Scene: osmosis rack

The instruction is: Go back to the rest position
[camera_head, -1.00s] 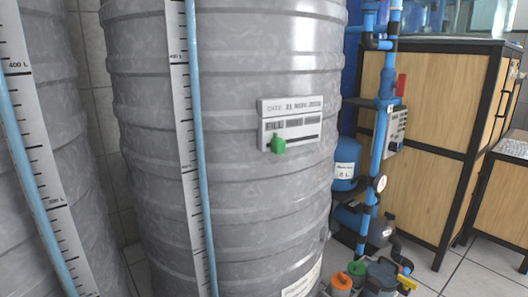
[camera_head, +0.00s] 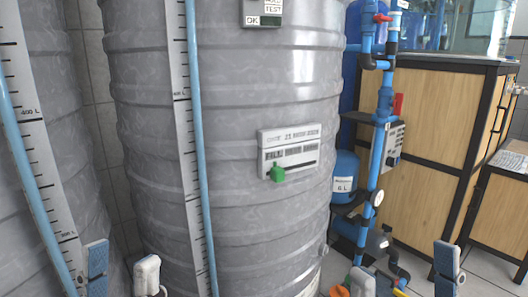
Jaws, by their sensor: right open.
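My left gripper (camera_head: 122,272) is at the bottom left, in front of the grey tanks. Its two fingertips stand apart with nothing seen between them. My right gripper (camera_head: 405,277) is at the bottom right, with its fingers wide apart and empty. Only the finger ends of both show; the arms are below the picture. Neither gripper visibly holds anything.
A large grey tank (camera_head: 245,110) with a level scale (camera_head: 182,130) fills the middle. It carries a label with a green clip (camera_head: 277,174). Blue pipes (camera_head: 378,150) and a blue vessel (camera_head: 344,170) stand right of it, before a wooden cabinet (camera_head: 430,150).

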